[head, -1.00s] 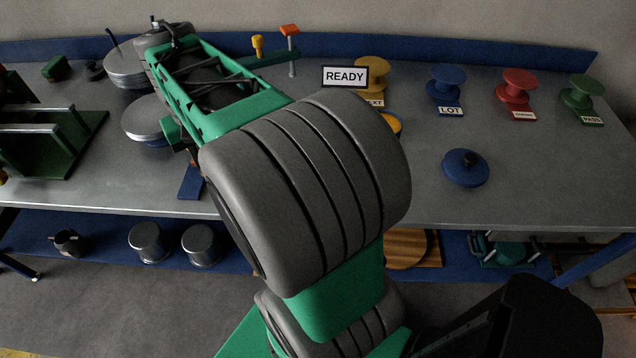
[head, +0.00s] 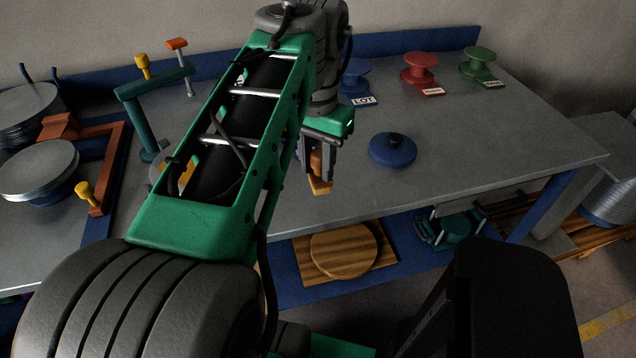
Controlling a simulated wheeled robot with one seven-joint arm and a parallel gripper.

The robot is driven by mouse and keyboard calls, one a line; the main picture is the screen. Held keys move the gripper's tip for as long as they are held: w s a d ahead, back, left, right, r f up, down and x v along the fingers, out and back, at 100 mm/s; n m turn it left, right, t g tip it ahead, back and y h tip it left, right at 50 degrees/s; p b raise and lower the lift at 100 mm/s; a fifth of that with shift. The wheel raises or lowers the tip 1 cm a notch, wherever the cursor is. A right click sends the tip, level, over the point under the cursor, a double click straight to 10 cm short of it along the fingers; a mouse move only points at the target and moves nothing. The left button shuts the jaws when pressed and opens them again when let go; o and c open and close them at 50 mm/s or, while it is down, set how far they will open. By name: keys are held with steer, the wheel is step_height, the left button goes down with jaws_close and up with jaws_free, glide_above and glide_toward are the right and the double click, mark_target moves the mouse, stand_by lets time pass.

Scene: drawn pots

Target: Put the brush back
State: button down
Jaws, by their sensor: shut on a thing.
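My gripper (head: 320,165) is in the head view, right of my green forearm, pointing down over the bench. It is shut on a small orange-brown piece (head: 320,186), which appears to be the brush. The piece hangs below the fingers, above the front part of the grey bench (head: 440,170). Its upper part is hidden by the fingers, and bristles cannot be made out.
A blue lidded disc (head: 392,151) lies right of the gripper. Blue (head: 355,84), red (head: 421,70) and green (head: 479,62) spools with cards stand behind. A teal stand (head: 140,115) and grey plates (head: 40,168) are at left. Bare bench lies at front right.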

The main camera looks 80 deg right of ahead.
steer(key=d+f, duration=0.3)
steer(key=w+d+f+p, duration=0.1)
steer(key=d+f, duration=0.2)
steer(key=f, duration=0.1)
steer(key=w+d+f, duration=0.1)
steer(key=d+f, duration=0.2)
steer(key=shift+w+f, duration=0.15)
steer(key=shift+f, duration=0.05)
steer(key=shift+a+f, duration=0.1)
steer(key=shift+f, duration=0.25)
steer(key=c, duration=1.1)
jaws_free()
